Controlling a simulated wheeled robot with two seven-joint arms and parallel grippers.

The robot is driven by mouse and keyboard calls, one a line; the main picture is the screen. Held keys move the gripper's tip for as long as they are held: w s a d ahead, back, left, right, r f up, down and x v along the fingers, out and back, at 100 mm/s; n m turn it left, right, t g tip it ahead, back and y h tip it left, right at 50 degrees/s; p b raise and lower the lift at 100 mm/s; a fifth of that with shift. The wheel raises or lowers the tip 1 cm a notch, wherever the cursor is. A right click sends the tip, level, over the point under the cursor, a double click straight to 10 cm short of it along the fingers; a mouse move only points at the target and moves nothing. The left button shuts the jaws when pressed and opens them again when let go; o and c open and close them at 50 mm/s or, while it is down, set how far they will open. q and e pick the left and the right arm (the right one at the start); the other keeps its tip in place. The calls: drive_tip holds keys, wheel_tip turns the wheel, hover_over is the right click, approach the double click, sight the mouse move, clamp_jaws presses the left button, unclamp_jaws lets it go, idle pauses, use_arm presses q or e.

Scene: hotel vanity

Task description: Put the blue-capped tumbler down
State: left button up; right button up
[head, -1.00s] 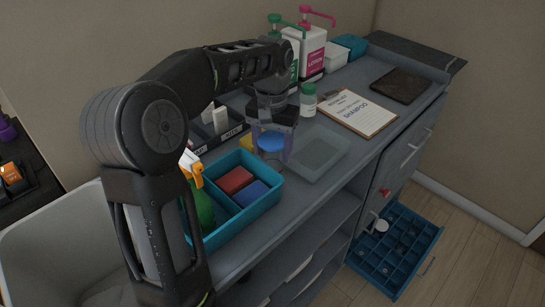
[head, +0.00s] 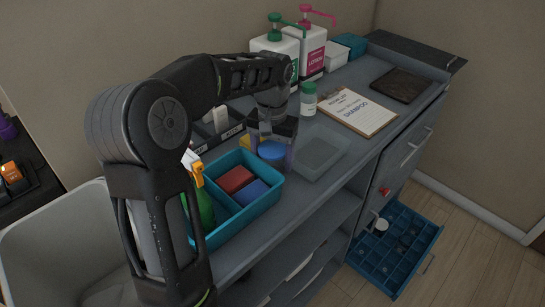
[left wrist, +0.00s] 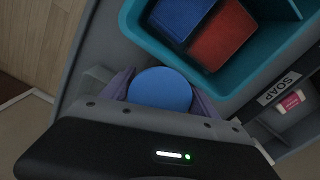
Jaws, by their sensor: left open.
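The blue-capped tumbler (head: 271,151) is upright at the counter, just right of the teal caddy, between the caddy and a clear shallow tray. Only its round blue cap shows clearly; its body is mostly hidden, and its contact with the counter cannot be seen. My left gripper (head: 274,155) points down over it, jaws open, with one finger on each side of the cap. In the left wrist view the blue cap (left wrist: 160,90) sits between the two purple-grey fingers (left wrist: 161,94). My right gripper is not in view.
The teal caddy (head: 207,244) holds red and blue blocks and a green spray bottle. The clear tray (head: 319,156) is close on the right. A white bottle (head: 308,100), clipboard (head: 362,112) and pump dispensers (head: 311,48) stand farther back. A blue drawer (head: 392,250) is open below.

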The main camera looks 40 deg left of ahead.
sight(273, 148)
use_arm(q)
drive_tip(key=shift+r, duration=0.45)
wheel_tip(273, 148, up, 4)
drive_tip(key=shift+w+r, duration=0.1)
drive_tip(key=shift+r, duration=0.05)
wheel_tip(273, 148, up, 7)
drive_tip(key=p, duration=0.5)
drive_tip(key=shift+r, duration=0.1)
